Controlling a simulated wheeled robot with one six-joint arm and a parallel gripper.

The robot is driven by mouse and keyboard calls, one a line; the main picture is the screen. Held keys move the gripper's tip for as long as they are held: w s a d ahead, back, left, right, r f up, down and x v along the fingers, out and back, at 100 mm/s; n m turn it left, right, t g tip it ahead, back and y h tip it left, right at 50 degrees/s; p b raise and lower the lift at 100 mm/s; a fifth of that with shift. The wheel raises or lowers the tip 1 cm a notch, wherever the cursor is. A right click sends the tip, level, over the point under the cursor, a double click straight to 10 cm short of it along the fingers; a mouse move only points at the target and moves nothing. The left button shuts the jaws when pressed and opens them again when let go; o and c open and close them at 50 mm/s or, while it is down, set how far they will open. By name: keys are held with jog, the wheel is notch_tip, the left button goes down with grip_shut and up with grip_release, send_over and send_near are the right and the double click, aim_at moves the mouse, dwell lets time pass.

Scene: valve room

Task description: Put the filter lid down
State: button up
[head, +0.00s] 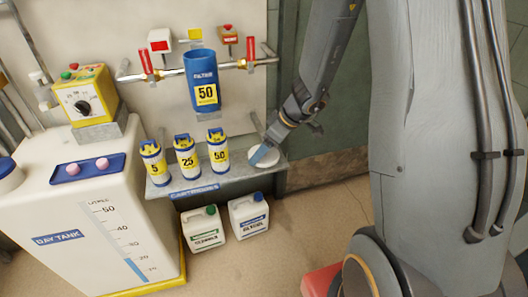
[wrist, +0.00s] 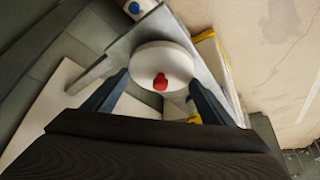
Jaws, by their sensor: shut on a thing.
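The filter lid, a round white disc with a red knob (wrist: 161,82), sits between the two blue fingers of my gripper (wrist: 158,92) in the wrist view. In the head view my gripper (head: 264,152) points down at the right end of the grey shelf (head: 192,190), shut on the pale lid (head: 270,161). The lid is at or just above the shelf top; I cannot tell if it touches. The blue filter housing (head: 201,72), labelled 50, is on the pipe above the shelf, with no lid on top.
Yellow-and-white cartridges marked 5 (head: 155,163), 25 (head: 187,157) and 50 (head: 218,152) stand on the shelf to the left. Two white jugs (head: 203,230) (head: 249,217) stand on the floor below. The day tank (head: 60,205) is at the left, and red-handled valves (head: 146,62) flank the filter.

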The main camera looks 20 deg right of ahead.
jog(key=shift+f, duration=0.4)
jog(key=shift+f+b, duration=0.2)
jog(key=shift+b, duration=0.2)
jog(key=o, duration=1.1)
jog(key=shift+r+p, duration=0.25)
jog(key=shift+p, duration=0.15)
jog(key=p+v, duration=0.1)
jog(key=v, duration=1.1)
jog(key=shift+s+a+r+m+g+h, duration=0.7)
jog(key=shift+s+a+r+m, duration=0.55)
jog(key=shift+s, duration=2.1)
jog(key=shift+s+a+r+m+g+h, duration=0.85)
jog(key=shift+s+m, duration=0.75)
jog(key=shift+s, duration=1.7)
jog(key=shift+s+a+r+m+g+h, duration=0.5)
jog(key=shift+s+a+m, duration=0.85)
jog(key=shift+s, duration=2)
jog(key=shift+d+r, duration=0.1)
jog(key=shift+r, duration=0.15)
